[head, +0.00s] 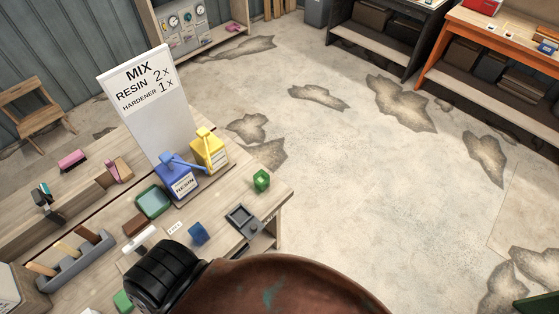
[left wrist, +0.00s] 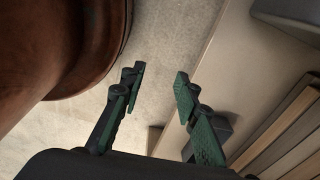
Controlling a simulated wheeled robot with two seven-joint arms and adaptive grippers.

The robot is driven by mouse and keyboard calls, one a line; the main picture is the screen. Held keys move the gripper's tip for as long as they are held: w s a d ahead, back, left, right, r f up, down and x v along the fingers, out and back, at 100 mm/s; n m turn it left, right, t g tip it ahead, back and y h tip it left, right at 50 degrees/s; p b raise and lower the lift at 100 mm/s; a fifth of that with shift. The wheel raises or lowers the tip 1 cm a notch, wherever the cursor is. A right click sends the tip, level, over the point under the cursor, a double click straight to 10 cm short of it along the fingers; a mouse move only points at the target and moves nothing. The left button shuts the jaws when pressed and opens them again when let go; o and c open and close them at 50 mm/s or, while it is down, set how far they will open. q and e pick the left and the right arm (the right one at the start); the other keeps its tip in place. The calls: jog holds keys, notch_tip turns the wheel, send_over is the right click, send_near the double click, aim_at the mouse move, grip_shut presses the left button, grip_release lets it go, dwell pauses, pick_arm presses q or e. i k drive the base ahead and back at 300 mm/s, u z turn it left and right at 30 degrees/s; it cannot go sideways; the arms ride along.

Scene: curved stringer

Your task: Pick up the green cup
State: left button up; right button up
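I cannot make out a clear cup shape in the head view. Green things there are a small open square green container (head: 153,201) on the workbench (head: 110,222), a green block-like piece (head: 262,181) near the bench's right corner, and a green piece (head: 123,300) at the lower left, partly cut off. Which of these is the green cup, I cannot tell. My left gripper (left wrist: 158,78) shows in the left wrist view with its two fingers apart and nothing between them, above pale floor and a bench-like edge. My right gripper is in neither view.
A blue resin bottle (head: 177,180) and a yellow bottle (head: 208,150) stand by a white mix sign (head: 150,110). A blue block (head: 198,233) and a dark square tray (head: 243,220) lie nearer the front. An orange bench (head: 500,35) stands far right; open floor lies between.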

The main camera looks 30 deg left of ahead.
aim_at(261, 179)
jog(key=i, duration=0.85)
jog(key=u, duration=2.6)
